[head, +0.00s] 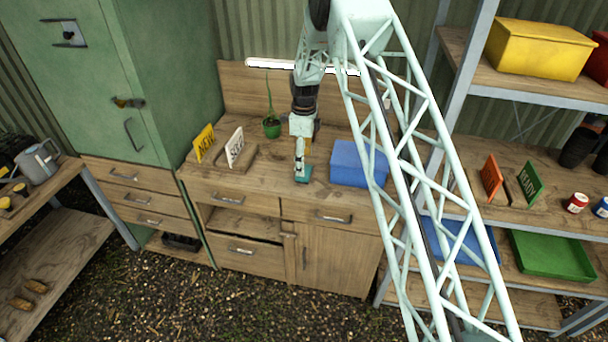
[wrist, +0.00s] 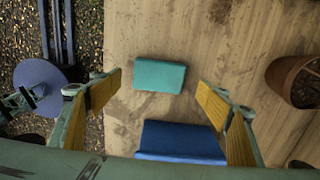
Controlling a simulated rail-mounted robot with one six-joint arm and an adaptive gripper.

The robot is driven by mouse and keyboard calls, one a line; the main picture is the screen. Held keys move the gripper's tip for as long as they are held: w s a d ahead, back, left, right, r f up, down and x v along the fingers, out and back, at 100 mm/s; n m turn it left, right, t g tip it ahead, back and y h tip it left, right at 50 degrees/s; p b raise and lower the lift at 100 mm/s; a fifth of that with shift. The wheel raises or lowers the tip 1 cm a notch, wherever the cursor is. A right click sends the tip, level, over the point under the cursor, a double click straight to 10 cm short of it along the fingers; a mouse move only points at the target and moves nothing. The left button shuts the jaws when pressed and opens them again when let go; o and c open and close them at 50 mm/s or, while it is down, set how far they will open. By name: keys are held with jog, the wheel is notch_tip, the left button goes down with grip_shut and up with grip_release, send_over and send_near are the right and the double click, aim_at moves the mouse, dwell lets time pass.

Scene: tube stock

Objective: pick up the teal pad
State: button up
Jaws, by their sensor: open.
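The teal pad (wrist: 160,75) lies flat on the wooden bench top in the wrist view, between the lines of my two yellow-faced fingers. In the head view the teal pad (head: 304,176) shows near the bench's front edge, at the lower end of my gripper (head: 300,166). My gripper (wrist: 159,82) is open, with a finger on each side of the pad and clear space on both sides in the picture. I cannot tell how high the fingertips are above it. Nothing is held.
In the head view a blue box (head: 352,165) stands right of my gripper. A green-potted plant (head: 271,128) and sign cards (head: 235,147) stand behind and left.

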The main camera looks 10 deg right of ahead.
jog(key=shift+s+f+p, duration=0.1)
jog(key=shift+f+p, duration=0.35)
jog(key=shift+f, duration=2)
jog(key=shift+c, duration=0.7)
jog(key=c, duration=0.8)
